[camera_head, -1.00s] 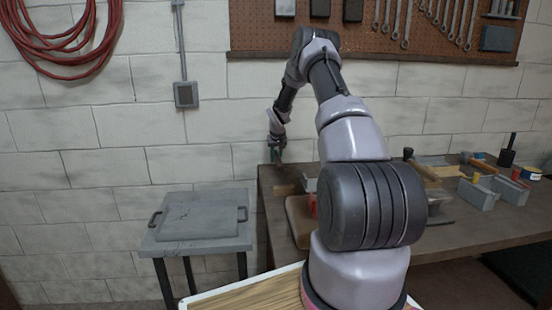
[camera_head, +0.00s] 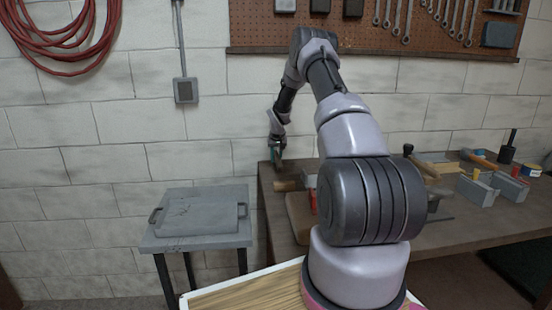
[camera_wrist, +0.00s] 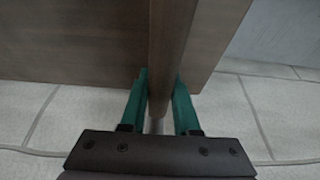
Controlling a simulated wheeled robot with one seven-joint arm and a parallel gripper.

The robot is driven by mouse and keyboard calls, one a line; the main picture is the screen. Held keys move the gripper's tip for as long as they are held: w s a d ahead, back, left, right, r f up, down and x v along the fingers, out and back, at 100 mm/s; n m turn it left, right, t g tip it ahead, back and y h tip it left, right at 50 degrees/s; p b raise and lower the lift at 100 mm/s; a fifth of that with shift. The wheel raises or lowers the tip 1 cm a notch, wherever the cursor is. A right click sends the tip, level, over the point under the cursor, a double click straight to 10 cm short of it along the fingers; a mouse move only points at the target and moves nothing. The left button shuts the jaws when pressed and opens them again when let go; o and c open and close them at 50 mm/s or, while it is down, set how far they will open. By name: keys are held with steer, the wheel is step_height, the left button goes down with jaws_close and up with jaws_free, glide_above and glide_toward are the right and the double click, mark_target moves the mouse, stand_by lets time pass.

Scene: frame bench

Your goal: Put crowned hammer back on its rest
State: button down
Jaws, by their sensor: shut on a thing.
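My gripper (camera_head: 277,164) is beside the left end of the bench in the head view, low near the bench edge. In the wrist view its two green fingers (camera_wrist: 157,105) are shut on a smooth brown wooden handle (camera_wrist: 172,40). The handle runs up the picture, across the dark bench top. No hammer head shows on it, so I cannot see whether this is the crowned hammer. I cannot tell the hammer's rest apart in either view; my arm hides part of the bench.
The bench (camera_head: 455,232) carries a wooden-handled tool (camera_head: 425,168), grey blocks (camera_head: 478,191) and tins at right. A brown wooden piece (camera_head: 288,185) lies near its left end. A grey side table (camera_head: 195,244) stands left. Tool pegboard (camera_head: 350,36) hangs behind.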

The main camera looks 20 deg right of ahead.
mark_target(277, 156)
steer(key=shift+f, duration=0.15)
steer(key=c, duration=0.6)
jaws_free()
steer(key=shift+o, duration=0.2)
steer(key=v, duration=1.1)
steer(key=s+a+r+t, duration=0.1)
steer(key=s+a+r, duration=0.5)
steer(key=s+r, duration=0.45)
steer(key=s+a+r+t, duration=0.1)
steer(key=s+a+r, duration=0.6)
steer(key=r, duration=0.7)
steer(key=s+a+r+y, duration=0.1)
steer(key=s+a, duration=0.1)
steer(key=s, duration=0.7)
steer(key=s+a+r+y, duration=0.1)
steer(key=s+a, duration=0.2)
steer(key=s, duration=0.6)
steer(key=s+a+r+m+t+y, duration=0.1)
steer(key=s+a, duration=0.1)
steer(key=s, duration=0.8)
steer(key=shift+a+r, duration=0.35)
steer(key=shift+a, duration=0.05)
